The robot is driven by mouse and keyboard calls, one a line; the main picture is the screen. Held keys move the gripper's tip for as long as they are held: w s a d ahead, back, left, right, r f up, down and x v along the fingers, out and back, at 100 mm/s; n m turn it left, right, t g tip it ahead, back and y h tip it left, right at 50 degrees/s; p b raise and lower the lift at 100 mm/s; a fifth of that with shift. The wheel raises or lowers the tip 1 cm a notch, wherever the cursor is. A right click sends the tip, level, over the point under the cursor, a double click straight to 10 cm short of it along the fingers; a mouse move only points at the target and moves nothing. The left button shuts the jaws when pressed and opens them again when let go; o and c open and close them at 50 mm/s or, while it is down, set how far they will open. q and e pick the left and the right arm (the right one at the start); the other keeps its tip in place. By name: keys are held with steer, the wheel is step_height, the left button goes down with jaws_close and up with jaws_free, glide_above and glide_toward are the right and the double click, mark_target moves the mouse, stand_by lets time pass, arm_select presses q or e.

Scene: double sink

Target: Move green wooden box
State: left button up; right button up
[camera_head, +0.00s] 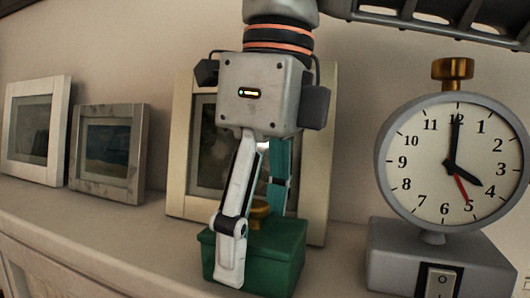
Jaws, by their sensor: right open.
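The green wooden box (276,264) sits on the shelf in the middle of the head view. A gold knob (261,210) shows on its top, partly hidden by my gripper. My right gripper (254,240) points straight down over the box and is open. Its pale finger hangs in front of the box's left front side and hides part of it. Its teal finger is behind, beside the knob, with its lower end at the box's top. I cannot tell whether either finger touches the box. My left gripper is not in view.
A large grey clock (424,160) on a grey base (420,258) stands close to the right of the box. A pale picture frame (316,190) leans behind the box. Two smaller frames (37,135) (108,152) stand to the left. The shelf (130,228) left of the box is clear.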

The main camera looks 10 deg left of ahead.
steer(key=r, duration=0.3)
steer(key=d+r, duration=0.1)
steer(key=r, duration=0.6)
steer(key=shift+s+d+r, duration=0.15)
steer(key=shift+r, duration=0.25)
